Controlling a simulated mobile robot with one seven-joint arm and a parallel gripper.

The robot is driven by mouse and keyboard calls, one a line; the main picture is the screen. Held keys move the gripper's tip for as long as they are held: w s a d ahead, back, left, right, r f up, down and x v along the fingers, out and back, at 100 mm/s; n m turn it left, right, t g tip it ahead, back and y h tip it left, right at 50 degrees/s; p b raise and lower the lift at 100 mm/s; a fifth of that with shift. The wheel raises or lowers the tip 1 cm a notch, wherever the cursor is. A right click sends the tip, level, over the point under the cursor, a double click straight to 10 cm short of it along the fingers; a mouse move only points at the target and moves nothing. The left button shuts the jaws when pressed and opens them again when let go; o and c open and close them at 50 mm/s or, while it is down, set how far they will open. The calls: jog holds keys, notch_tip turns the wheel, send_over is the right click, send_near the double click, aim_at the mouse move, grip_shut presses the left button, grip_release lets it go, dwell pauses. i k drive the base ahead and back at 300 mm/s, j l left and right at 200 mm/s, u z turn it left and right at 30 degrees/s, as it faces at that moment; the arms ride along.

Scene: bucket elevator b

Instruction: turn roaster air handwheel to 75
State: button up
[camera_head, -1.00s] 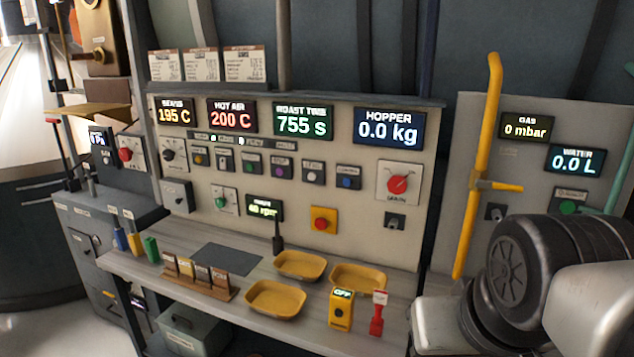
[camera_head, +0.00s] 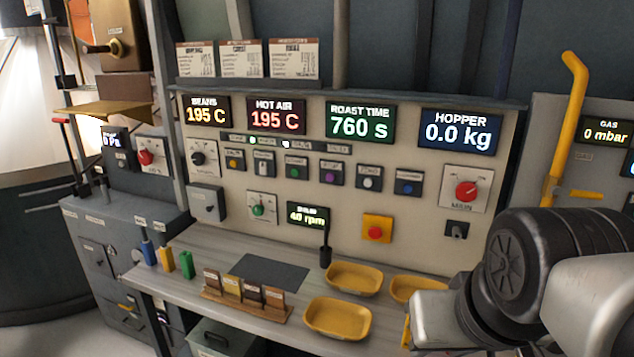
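I cannot surely pick out the roaster air handwheel; no label in view reads clearly as that. A red round knob (camera_head: 146,157) on a pale plate sits at the left, beside a small dark display (camera_head: 115,139) that seems to read in Pa. A brass handle (camera_head: 103,48) juts from a brown box at the top left. My arm shows at the lower right, in front of the panel, well away from both.
The control panel (camera_head: 336,218) has lit displays, several buttons and a red dial (camera_head: 466,191). The bench below holds yellow trays (camera_head: 337,318), a card rack (camera_head: 247,305) and small coloured blocks. A yellow pipe (camera_head: 564,130) stands at the right.

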aim_at(145, 157)
jog(key=i+j, duration=0.15)
jog(key=j, duration=0.45)
jog(key=i+j, duration=0.15)
jog(key=j, duration=0.4)
jog(key=i+j, duration=0.15)
jog(key=j, duration=0.45)
jog(key=i+j, duration=0.15)
jog(key=j, duration=0.45)
jog(key=i+j, duration=0.15)
jog(key=j, duration=0.45)
jog(key=i+j, duration=0.15)
jog(key=j, duration=0.4)
jog(key=i+j, duration=0.15)
jog(key=j, duration=0.45)
jog(key=i+j, duration=0.15)
jog(key=j, duration=0.45)
